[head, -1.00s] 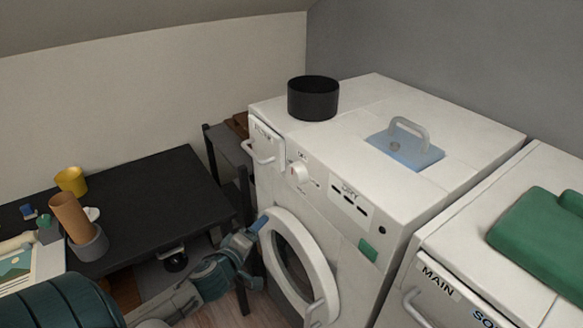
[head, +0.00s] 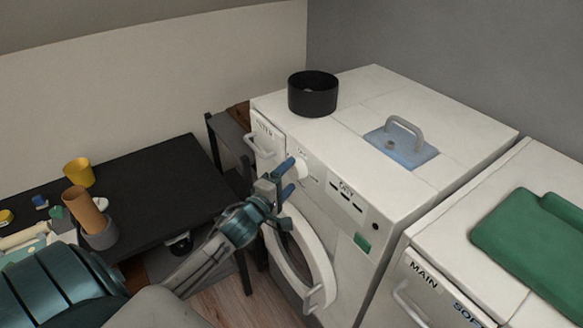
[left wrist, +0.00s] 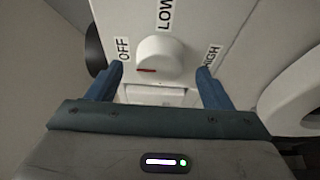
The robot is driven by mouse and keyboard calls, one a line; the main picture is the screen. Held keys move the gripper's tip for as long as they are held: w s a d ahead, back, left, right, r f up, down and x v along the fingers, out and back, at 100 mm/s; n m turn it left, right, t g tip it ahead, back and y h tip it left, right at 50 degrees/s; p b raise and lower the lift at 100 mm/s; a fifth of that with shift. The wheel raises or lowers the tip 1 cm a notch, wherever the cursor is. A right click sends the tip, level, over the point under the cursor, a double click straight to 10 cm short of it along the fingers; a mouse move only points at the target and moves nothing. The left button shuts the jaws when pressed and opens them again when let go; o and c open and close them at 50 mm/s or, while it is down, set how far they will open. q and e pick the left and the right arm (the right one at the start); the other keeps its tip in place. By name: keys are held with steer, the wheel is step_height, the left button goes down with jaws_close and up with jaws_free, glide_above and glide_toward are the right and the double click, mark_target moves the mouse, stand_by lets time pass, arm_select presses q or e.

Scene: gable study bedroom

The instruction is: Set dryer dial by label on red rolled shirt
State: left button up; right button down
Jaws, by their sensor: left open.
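The white dryer (head: 391,201) stands in the middle of the head view. Its round white dial (head: 301,167) is on the upper front panel, partly hidden by my left gripper (head: 281,178). In the left wrist view the dial (left wrist: 160,55) shows a red mark at its lower left, with the labels OFF at left, LOW above and HIGH at right. My left gripper is open, its blue fingertips (left wrist: 158,80) on either side of and just below the dial, not closed on it. No red rolled shirt and no right gripper are visible.
A black pot (head: 312,96) and a blue plate with a grey handle (head: 402,152) are on the dryer's top. The round door (head: 322,262) hangs ajar below the dial. A green folded cloth (head: 530,240) lies on the machine at right. A black desk (head: 150,195) is at left.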

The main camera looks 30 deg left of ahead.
arm_select(q)
steer(key=shift+w+p, duration=0.3)
steer(key=shift+w, duration=0.75)
